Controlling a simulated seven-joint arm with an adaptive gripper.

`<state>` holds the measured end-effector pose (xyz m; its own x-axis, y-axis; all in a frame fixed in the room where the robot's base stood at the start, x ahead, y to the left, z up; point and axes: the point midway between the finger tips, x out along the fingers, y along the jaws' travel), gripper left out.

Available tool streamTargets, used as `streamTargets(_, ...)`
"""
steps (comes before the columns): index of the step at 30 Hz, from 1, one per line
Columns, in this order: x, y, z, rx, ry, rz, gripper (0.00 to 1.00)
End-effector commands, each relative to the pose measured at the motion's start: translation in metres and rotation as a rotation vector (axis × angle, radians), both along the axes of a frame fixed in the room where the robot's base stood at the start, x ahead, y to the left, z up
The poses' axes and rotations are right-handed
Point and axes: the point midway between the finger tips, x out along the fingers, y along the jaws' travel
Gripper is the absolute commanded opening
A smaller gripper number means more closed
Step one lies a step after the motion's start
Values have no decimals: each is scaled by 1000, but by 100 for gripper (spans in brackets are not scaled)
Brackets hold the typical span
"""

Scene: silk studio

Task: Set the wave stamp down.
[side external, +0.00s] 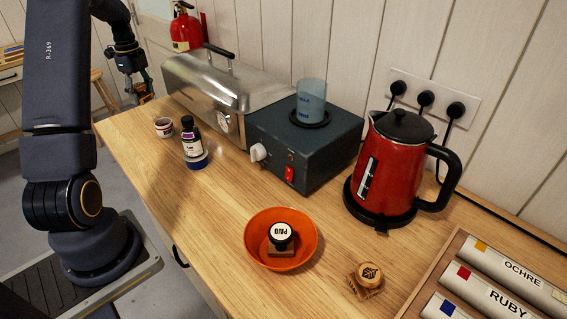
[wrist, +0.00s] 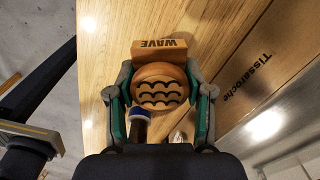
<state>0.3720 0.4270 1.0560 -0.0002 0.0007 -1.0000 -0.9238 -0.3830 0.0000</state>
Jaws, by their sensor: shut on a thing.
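The wave stamp (wrist: 162,88) is wooden, with a round knob marked with dark wavy lines and a block lettered WAVE. My gripper (wrist: 161,96) is shut on its knob in the wrist view, one finger on each side. The wood table top shows behind the stamp. In the side view my gripper (side external: 143,88) is at the far left end of the table (side external: 222,203), with the stamp small and partly hidden. I cannot tell how high the stamp is above the table.
A small jar (side external: 163,128) and a dark bottle with a purple label (side external: 190,138) stand near that end. A metal steamer (side external: 205,88), a dark hot plate with a beaker (side external: 311,98), and a red kettle (side external: 396,165) line the wall. An orange bowl (side external: 256,256) holds a PAID stamp (side external: 281,234); another stamp (side external: 368,276) stands right.

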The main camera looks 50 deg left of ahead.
Motion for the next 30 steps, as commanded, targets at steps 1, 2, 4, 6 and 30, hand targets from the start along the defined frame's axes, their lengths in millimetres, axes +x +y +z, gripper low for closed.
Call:
streamTargets(1,9,11,-9,0,2,-2,16)
streamTargets(2,14,17,-11,1,3,-1,16)
streamTargets(4,26,29,-19,1,1,-1,16)
streamTargets(6,35,40,-26,0,2,-1,16)
streamTargets(30,69,78,-114,0,-1,0,16)
